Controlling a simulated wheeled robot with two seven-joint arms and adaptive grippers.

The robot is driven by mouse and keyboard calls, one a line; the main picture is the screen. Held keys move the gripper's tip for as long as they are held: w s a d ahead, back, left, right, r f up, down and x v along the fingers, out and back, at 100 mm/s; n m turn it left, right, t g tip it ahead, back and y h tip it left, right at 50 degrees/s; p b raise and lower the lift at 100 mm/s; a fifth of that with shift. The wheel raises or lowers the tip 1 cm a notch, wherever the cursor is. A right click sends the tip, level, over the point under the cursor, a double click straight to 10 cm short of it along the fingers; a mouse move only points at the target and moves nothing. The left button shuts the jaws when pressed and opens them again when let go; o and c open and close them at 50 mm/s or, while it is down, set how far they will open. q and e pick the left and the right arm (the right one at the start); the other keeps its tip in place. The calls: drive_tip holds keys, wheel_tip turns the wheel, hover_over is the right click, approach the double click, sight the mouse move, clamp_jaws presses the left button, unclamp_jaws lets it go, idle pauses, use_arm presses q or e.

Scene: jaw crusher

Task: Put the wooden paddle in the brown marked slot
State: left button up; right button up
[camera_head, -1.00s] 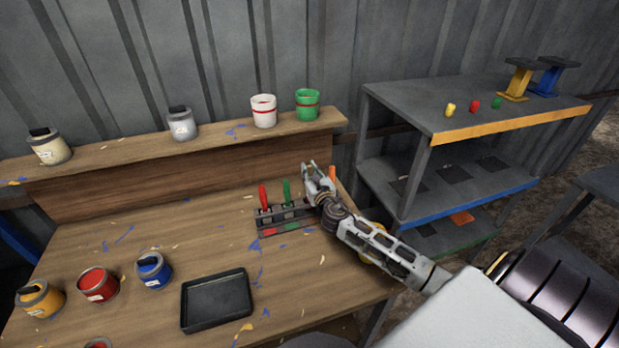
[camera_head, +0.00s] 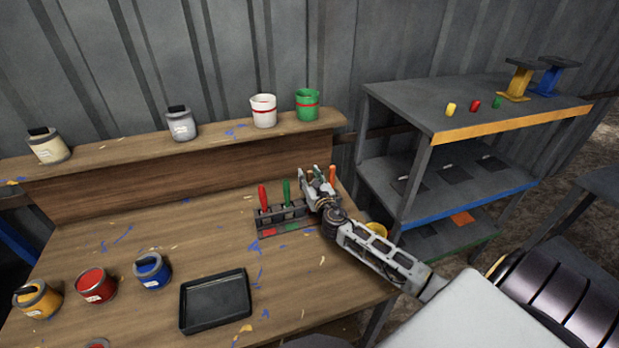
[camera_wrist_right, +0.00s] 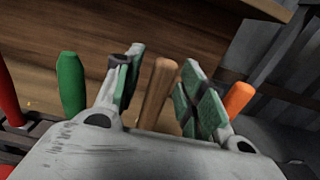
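The wooden paddle's brown handle (camera_wrist_right: 158,92) stands nearly upright between the fingers of my right gripper (camera_wrist_right: 160,95) in the right wrist view. The fingers are spread, with gaps showing beside the handle. In the head view my right gripper (camera_head: 318,177) is over the right part of the dark slotted rack (camera_head: 268,221). The handle is in line with the rack's other handles. The paddle's lower end and the brown marked slot are hidden behind my gripper, so I cannot tell how deep it sits. My left gripper is out of view.
Red (camera_head: 263,198) and green (camera_head: 287,192) handled tools stand in the rack left of my gripper; an orange handle (camera_wrist_right: 238,98) is close on its right. A black tray (camera_head: 215,302) and paint cans lie at the front left. A grey shelf (camera_head: 440,180) stands right.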

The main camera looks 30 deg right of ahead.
drive_tip(key=shift+r, duration=0.1)
drive_tip(key=b+v, duration=0.1)
drive_tip(key=v, duration=1.1)
idle(0.9)
